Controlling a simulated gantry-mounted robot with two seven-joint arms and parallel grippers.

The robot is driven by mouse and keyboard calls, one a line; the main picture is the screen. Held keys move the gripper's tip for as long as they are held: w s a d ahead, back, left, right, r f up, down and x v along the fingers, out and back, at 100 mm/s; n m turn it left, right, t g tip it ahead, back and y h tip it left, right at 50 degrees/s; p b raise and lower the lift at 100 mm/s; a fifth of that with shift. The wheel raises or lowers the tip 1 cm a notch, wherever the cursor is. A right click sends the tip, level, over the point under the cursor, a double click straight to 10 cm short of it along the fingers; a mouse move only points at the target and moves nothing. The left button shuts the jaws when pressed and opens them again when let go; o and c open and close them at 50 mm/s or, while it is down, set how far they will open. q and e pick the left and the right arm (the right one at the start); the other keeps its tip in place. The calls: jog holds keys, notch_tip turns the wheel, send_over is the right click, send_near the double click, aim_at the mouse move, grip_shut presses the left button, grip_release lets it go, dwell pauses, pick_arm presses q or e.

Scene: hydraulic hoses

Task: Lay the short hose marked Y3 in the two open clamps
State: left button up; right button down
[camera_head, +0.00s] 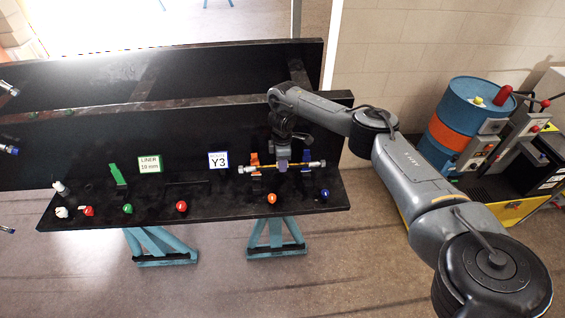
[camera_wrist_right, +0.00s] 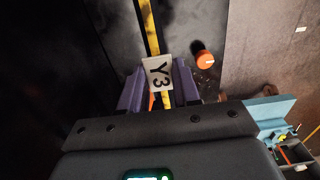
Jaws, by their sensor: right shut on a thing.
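The short hose (camera_head: 265,166) is thin and yellow with silver end fittings, and lies about level across the right part of the black bench. Its white Y3 tag (camera_wrist_right: 160,73) shows in the right wrist view. My right gripper (camera_head: 283,166) is shut on the hose near its middle; its purple fingers (camera_wrist_right: 158,88) stand on either side of the tag. An orange clamp (camera_head: 254,158) is at the hose's left part and a blue clamp (camera_head: 306,155) at its right part. I cannot tell whether the hose rests in them or just above. My left gripper is out of view.
A Y3 sign (camera_head: 218,160) and a green LINER sign (camera_head: 149,164) stand on the bench. A green clamp (camera_head: 118,174) is farther left. Colored knobs, including an orange one (camera_head: 272,198), line the front edge. Silver fittings (camera_head: 9,88) show at the left picture edge.

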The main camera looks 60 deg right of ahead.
dwell(0.3)
jog(key=shift+r+p, duration=0.1)
jog(key=shift+p, duration=0.3)
jog(key=shift+f+b, duration=1.65)
jog(key=shift+f, duration=1.3)
jog(key=shift+w+p, duration=0.1)
jog(key=shift+p, duration=0.4)
